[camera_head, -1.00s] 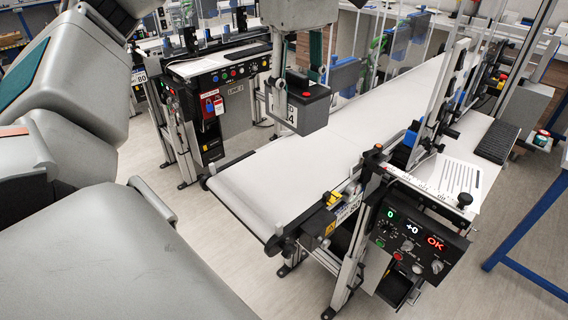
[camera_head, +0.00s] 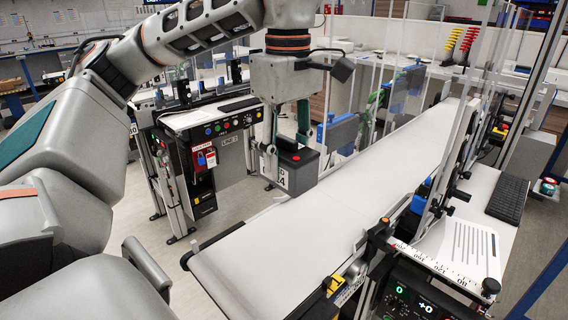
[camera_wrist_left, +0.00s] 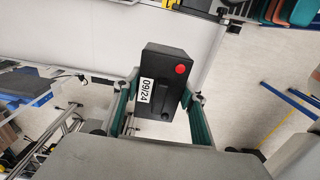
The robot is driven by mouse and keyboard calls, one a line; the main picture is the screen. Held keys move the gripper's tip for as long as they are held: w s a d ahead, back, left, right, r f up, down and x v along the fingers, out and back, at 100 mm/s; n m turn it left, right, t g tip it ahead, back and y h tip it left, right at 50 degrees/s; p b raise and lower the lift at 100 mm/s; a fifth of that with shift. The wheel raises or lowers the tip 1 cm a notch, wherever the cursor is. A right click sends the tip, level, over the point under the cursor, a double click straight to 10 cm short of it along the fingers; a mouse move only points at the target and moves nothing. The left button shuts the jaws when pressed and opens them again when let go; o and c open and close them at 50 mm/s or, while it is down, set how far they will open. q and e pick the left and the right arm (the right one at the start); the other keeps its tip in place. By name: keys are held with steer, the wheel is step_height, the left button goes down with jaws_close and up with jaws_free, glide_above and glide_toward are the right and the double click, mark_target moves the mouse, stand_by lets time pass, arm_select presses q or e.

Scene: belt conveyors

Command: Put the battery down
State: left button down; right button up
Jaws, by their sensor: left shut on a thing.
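The battery (camera_head: 303,164) is a dark block with a red spot on top and a white label on its side. It also shows in the left wrist view (camera_wrist_left: 168,82), where the label reads 09/24. My left gripper (camera_head: 291,145) is shut on it from above and holds it upright by the far left edge of the white conveyor belt (camera_head: 315,213). In the left wrist view, my left gripper's green-sided fingers (camera_wrist_left: 163,97) flank the battery. The height of the battery over the belt is hard to tell. My right gripper is not in view.
The near part of the belt is bare. Clear upright panels and a blue-knobbed frame (camera_head: 425,195) stand along its right side. A control panel (camera_head: 415,297) is at the near end. Another line's cabinet (camera_head: 213,145) stands left, with open floor between.

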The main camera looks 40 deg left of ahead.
arm_select(q)
steer(key=shift+f+b, duration=0.95)
steer(key=shift+f, duration=5.6)
step_height(320, 180, down, 4)
steer(key=shift+w+r, duration=0.1)
steer(key=shift+r, duration=0.15)
steer(key=shift+f, duration=0.1)
steer(key=c, duration=1.2)
jaws_free()
